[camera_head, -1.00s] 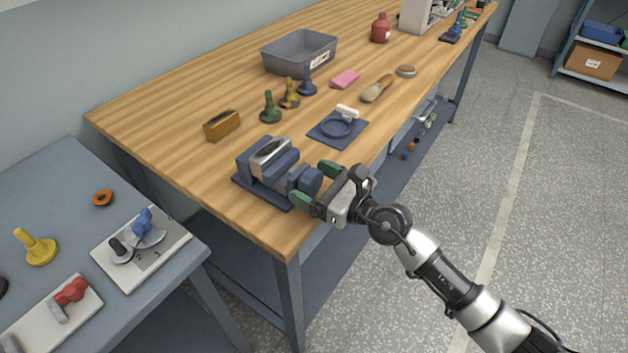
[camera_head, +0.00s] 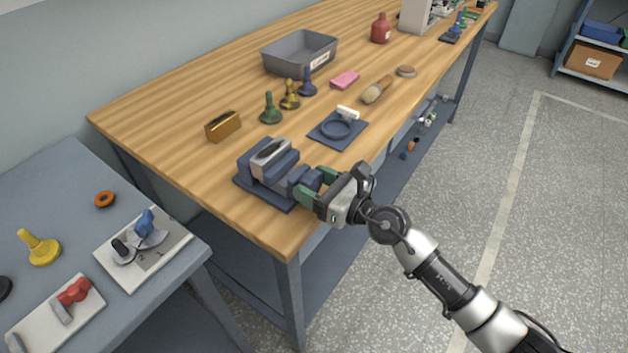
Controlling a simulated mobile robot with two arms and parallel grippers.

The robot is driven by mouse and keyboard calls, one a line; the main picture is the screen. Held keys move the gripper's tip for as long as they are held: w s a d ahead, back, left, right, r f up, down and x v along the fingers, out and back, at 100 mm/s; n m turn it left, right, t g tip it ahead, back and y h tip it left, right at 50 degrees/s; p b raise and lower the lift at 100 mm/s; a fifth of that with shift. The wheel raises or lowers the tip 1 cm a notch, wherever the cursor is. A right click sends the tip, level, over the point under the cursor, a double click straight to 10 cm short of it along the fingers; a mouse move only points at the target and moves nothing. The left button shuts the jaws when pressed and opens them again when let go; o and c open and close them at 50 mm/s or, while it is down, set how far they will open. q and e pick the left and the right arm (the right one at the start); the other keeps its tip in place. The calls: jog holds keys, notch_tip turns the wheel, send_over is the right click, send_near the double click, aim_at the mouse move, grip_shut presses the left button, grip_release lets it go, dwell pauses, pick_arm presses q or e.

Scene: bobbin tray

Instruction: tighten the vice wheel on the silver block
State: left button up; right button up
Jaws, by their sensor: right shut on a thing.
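The blue vice (camera_head: 250,171) stands near the front corner of the wooden bench. The silver block (camera_head: 268,153) sits in it, between its jaws. The vice wheel (camera_head: 308,181) is on the right side of the vice, partly hidden by my gripper's fingers. My right gripper (camera_head: 318,184) has its green fingertips shut on the wheel, with its arm coming in from the lower right. My left gripper is out of view.
Behind the vice are a blue plate with a ring and white handle (camera_head: 351,138), a brass block (camera_head: 222,126), several stamps and a grey bin (camera_head: 298,52). A grey side table (camera_head: 60,200) stands at the left.

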jog(key=m+p, duration=0.2)
jog(key=m, duration=0.1)
jog(key=shift+r+m, duration=0.15)
jog(key=shift+m, duration=0.15)
jog(key=shift+m+p, duration=0.85)
jog(key=shift+m, duration=0.25)
jog(key=shift+f, duration=0.2)
jog(key=o, duration=0.9)
jog(key=shift+d, duration=0.15)
jog(key=shift+b+v, duration=1.05)
jog(key=shift+v, duration=4.25)
